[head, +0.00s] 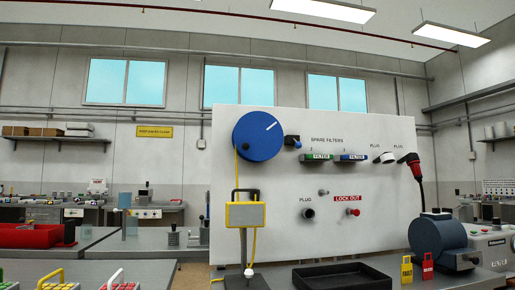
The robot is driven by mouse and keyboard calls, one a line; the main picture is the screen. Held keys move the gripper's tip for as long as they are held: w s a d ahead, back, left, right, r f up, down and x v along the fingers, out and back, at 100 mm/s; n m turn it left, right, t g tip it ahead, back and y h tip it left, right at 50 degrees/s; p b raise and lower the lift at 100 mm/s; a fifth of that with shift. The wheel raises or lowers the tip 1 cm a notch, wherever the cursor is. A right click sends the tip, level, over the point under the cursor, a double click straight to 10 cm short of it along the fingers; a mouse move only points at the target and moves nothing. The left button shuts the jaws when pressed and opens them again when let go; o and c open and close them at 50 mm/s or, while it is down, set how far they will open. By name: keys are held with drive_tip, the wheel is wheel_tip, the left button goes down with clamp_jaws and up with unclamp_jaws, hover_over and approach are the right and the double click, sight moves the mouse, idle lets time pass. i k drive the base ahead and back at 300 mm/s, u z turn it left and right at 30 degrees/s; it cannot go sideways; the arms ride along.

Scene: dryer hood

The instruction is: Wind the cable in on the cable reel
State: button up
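The cable reel is a large blue disc (258,136) with a white line on its face, at the upper left of a white upright panel (290,240). A small black and blue part (292,141) sits just right of the reel; I cannot tell if it is the reel's crank. A thin yellow cable (237,168) runs down from the reel's left edge. It passes behind a yellow-framed grey box with a dark handle (245,214). Yellow line shows again below the box, curving down toward the bench. My gripper is not in view.
The panel also carries green and blue filters (321,156), plugs (387,157), a red connector (415,168) and a red lock-out knob (353,212). Below are a black tray (341,283), a blue motor-like cylinder (437,234), and yellow (407,269) and red (428,266) padlocks.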

sight(258, 136)
drive_tip(key=i, duration=1)
drive_tip(key=u, duration=0.05)
